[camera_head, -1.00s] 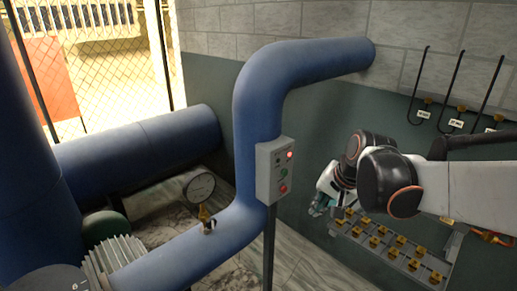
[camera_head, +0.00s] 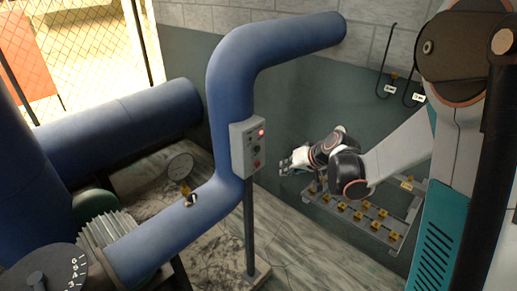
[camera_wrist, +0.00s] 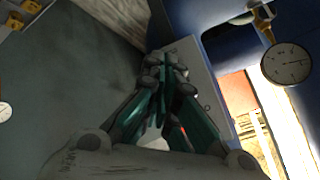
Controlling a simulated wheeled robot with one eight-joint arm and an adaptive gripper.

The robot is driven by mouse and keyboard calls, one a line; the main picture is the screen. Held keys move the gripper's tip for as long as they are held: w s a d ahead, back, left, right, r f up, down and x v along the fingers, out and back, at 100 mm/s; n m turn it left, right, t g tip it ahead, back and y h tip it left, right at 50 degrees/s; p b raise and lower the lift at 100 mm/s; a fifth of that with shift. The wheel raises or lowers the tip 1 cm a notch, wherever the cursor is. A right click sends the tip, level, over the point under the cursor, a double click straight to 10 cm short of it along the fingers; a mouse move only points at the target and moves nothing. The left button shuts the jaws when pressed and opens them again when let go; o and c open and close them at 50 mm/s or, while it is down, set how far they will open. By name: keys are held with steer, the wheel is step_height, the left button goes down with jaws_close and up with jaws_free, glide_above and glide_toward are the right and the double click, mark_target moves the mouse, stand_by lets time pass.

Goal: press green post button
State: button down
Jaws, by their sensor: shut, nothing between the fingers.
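A grey control box (camera_head: 236,150) stands on a dark post (camera_head: 250,225) beside the vertical blue pipe. Its face carries a lit red lamp (camera_head: 262,132), a small green button (camera_head: 256,149) in the middle and a red button (camera_head: 257,163) below. My gripper (camera_head: 284,166) is shut and empty, to the right of the box and apart from it in the head view. In the wrist view the shut fingers (camera_wrist: 166,62) lie in front of a pale grey panel, probably the box (camera_wrist: 203,72), hiding much of it; the green button cannot be made out there.
A large blue pipe (camera_head: 232,85) runs behind the box. A dial gauge (camera_head: 180,168) sits on the lower pipe. A grey rack with yellow valves (camera_head: 350,215) lies below my arm. Hooked black hoses hang on the wall. Open floor lies right of the post.

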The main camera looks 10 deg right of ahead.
mark_target(257, 149)
steer(key=w+a, duration=0.5)
steer(key=w, duration=0.2)
steer(key=shift+p, duration=0.35)
steer(key=shift+w+a, duration=0.1)
steer(key=shift+a, duration=0.05)
stand_by(1.5)
steer(key=shift+w+a, duration=0.2)
steer(key=shift+w, duration=0.1)
steer(key=shift+w+a+b, duration=0.3)
steer(key=shift+w, duration=0.1)
stand_by(0.8)
steer(key=shift+s+d, duration=0.1)
stand_by(0.4)
steer(key=shift+s+d, duration=0.45)
steer(key=shift+s, duration=0.2)
